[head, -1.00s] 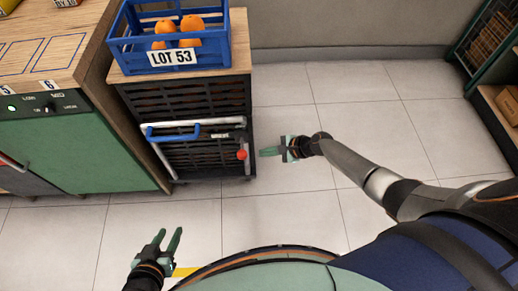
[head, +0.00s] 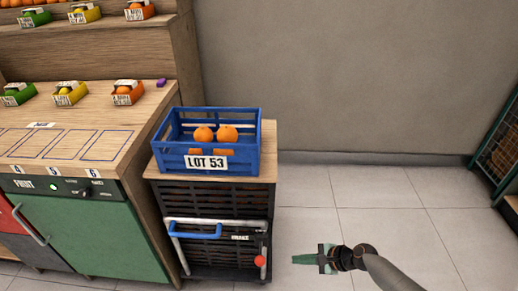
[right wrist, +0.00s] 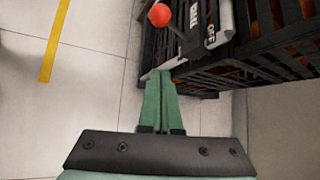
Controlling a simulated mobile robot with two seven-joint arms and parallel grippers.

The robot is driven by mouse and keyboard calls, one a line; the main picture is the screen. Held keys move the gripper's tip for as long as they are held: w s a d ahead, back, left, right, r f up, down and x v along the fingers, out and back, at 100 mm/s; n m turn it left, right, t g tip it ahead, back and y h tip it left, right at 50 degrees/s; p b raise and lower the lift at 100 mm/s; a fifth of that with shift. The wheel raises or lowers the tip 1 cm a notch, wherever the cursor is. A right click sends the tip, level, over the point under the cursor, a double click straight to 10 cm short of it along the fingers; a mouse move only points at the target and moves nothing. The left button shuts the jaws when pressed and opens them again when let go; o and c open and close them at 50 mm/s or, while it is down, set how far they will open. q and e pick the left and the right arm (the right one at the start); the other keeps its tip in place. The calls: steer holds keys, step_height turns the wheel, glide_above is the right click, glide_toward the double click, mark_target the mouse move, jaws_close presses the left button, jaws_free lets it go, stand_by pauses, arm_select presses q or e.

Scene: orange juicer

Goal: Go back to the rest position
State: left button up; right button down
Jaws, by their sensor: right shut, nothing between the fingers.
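My right gripper (head: 306,259) is in the lower right of the head view, out over the tiled floor and to the right of the black crate cart. Its green fingers point left toward the cart and are shut with nothing between them. It also shows in the right wrist view (right wrist: 160,85), with the two fingers together beside the cart's corner. I see no contact with the cart. My left gripper is outside the head view.
The black cart (head: 207,206) carries a blue crate (head: 170,161) of oranges and has a red knob (head: 260,261) near my right gripper. A wooden counter with a green door (head: 95,238) stands left. Floor (head: 390,235) is clear to the right; a shelf rack (head: 497,150) stands far right.

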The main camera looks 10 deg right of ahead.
steer(key=s+a+r+n+t+h, duration=0.1)
steer(key=s+a+n+h, duration=0.1)
steer(key=s+a+n, duration=1.1)
arm_select(q)
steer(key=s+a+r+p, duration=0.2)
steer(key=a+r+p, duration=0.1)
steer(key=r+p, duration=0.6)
steer(key=p, duration=0.4)
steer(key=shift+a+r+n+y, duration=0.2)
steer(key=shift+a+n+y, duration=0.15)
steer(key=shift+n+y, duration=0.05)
arm_select(e)
steer(key=s+d+r+n+t+h, duration=0.1)
steer(key=s+d+r+n, duration=0.1)
steer(key=r, duration=0.5)
steer(key=s+d+r+n+t+h, duration=0.1)
steer(key=s+d+r+n, duration=0.1)
steer(key=d+r+n, duration=0.2)
step_height(320, 180, up, 4)
steer(key=shift+s+d+r+n+h, duration=0.15)
steer(key=shift+s+d+n+h, duration=0.2)
steer(key=shift+n, duration=0.75)
